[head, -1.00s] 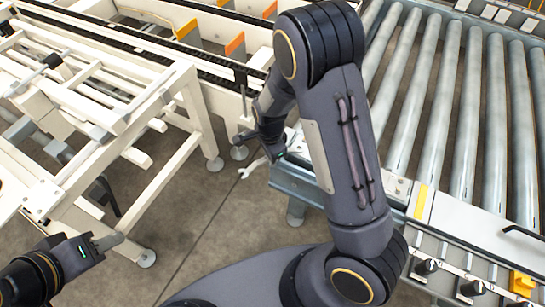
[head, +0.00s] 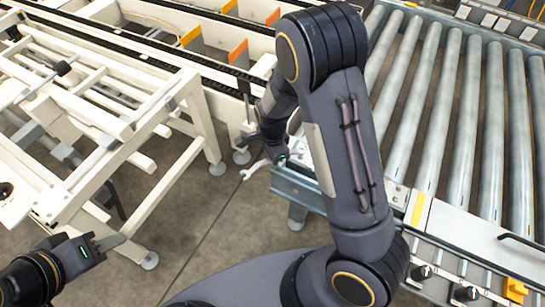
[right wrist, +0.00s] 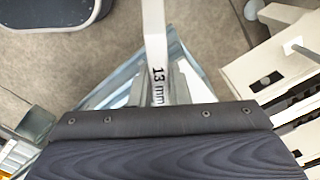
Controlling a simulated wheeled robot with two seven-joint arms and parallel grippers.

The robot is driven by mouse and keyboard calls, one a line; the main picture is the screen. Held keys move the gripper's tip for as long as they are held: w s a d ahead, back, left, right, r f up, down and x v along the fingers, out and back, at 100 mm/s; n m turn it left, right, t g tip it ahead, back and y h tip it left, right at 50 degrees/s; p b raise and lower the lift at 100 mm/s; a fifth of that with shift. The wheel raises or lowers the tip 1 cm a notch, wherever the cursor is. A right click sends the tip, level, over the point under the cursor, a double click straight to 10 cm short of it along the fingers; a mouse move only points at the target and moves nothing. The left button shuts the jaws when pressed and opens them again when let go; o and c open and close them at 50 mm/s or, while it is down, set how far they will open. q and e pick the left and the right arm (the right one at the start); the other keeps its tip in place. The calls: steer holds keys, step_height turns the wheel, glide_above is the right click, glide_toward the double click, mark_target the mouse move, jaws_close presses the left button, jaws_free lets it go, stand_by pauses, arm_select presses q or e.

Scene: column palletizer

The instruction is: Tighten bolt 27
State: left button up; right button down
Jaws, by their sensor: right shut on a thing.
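My right gripper (head: 277,157) is shut on a wrench (head: 253,169), beside the left edge of the roller conveyor. The wrench's pale open end sticks out to the left, over the floor. In the right wrist view the wrench (right wrist: 155,45) is a white bar marked "13 mm", running up from the dark gripper body (right wrist: 160,122). My left gripper (head: 108,242) is low at the left, near the white frame's leg, with no object seen in it. I cannot tell whether its fingers are open. I cannot make out bolt 27; my right arm hides part of the conveyor edge.
The roller conveyor (head: 440,120) fills the right side. A white metal frame (head: 150,110) stands at the left. Behind it runs a white conveyor with a dark chain (head: 160,48) and orange plates (head: 237,50). Bare concrete floor (head: 205,215) lies between the frame and the roller conveyor.

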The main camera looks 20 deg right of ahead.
steer(key=shift+r, duration=0.1)
step_height(320, 180, up, 5)
steer(key=p, duration=0.4)
steer(key=shift+p, duration=0.3)
